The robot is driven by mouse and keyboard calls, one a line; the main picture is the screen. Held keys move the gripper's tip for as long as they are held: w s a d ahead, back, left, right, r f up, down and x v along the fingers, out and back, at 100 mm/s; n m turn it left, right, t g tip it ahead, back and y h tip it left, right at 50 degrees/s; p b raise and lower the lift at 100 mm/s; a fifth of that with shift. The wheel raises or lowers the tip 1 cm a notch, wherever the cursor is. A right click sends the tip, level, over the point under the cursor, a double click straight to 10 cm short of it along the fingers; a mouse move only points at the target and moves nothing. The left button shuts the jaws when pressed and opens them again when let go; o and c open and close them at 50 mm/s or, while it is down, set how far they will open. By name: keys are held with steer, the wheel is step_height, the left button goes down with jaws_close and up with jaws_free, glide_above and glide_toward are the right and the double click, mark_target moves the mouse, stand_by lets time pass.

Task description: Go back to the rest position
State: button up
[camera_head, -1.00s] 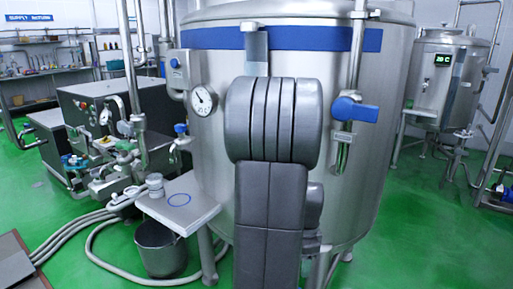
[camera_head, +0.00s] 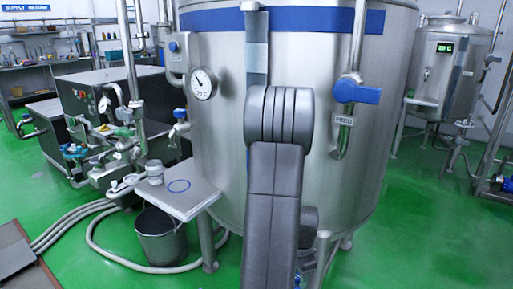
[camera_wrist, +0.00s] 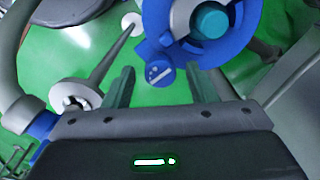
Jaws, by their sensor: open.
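My gripper (camera_wrist: 156,84) is open in the wrist view, its two fingers apart with green floor between and beyond them. It holds nothing. A blue part with a teal round centre (camera_wrist: 211,20) lies beyond the right finger at the top, and a smaller blue knob with white marks (camera_wrist: 159,73) appears between the fingertips; I cannot tell whether it is close to them. In the head view my arm stands in front of the large steel tank, and my gripper is hidden there.
The steel tank (camera_head: 225,110) has a gauge (camera_head: 203,83) and a blue-handled valve (camera_head: 355,91). A small shelf (camera_head: 187,201) holds a lidded metal jar (camera_head: 155,172), with a bucket (camera_head: 161,236) below. Hoses (camera_head: 110,258) lie on the floor. A second tank (camera_head: 450,75) stands right.

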steer(key=n, duration=0.4)
steer(key=shift+n, duration=0.4)
steer(key=n+p, duration=0.1)
steer(key=n, duration=0.3)
steer(key=shift+n, duration=0.3)
steer(key=n+p, duration=0.1)
steer(key=n, duration=0.3)
steer(key=shift+n, duration=0.3)
steer(key=shift+n+p, duration=0.45)
steer(key=shift+n, duration=1.75)
